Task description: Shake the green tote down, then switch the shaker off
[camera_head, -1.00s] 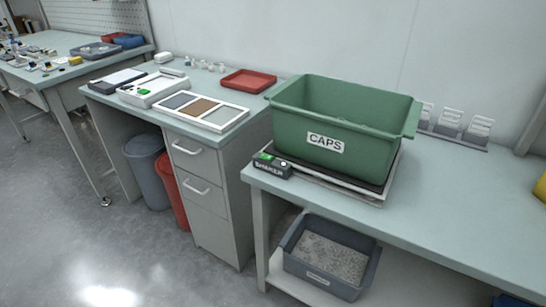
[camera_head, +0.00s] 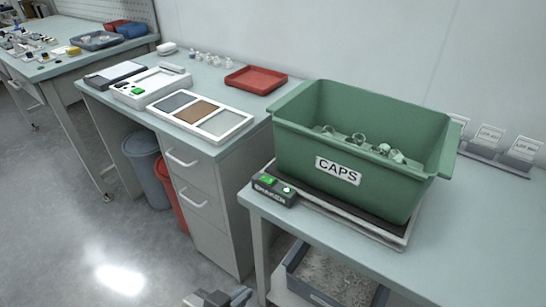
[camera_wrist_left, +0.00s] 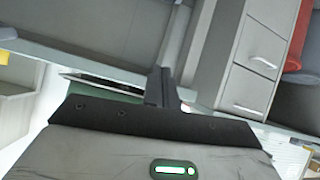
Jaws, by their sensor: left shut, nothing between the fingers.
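The green tote (camera_head: 400,188) labelled CAPS stands upright on the shaker's flat plate (camera_head: 385,236) at the right of the head view. Several clear, glassy caps (camera_head: 360,139) show inside it; the tote's floor is hidden by its front wall. The shaker's dark control box (camera_head: 268,198), with a green switch (camera_head: 269,180) and a small light button (camera_head: 287,190), sits at the plate's left corner. My left gripper (camera_head: 238,293) is at the bottom edge of the head view, below and in front of the bench, away from the tote. It looks shut and empty in the left wrist view (camera_wrist_left: 161,86). My right gripper is out of view.
A grey bin (camera_head: 293,266) of granular material is under the bench. A drawer cabinet (camera_head: 190,196) and waste bins (camera_head: 146,170) stand left. A red tray (camera_head: 256,80) and a sectioned tray (camera_head: 217,133) lie on the neighbouring bench.

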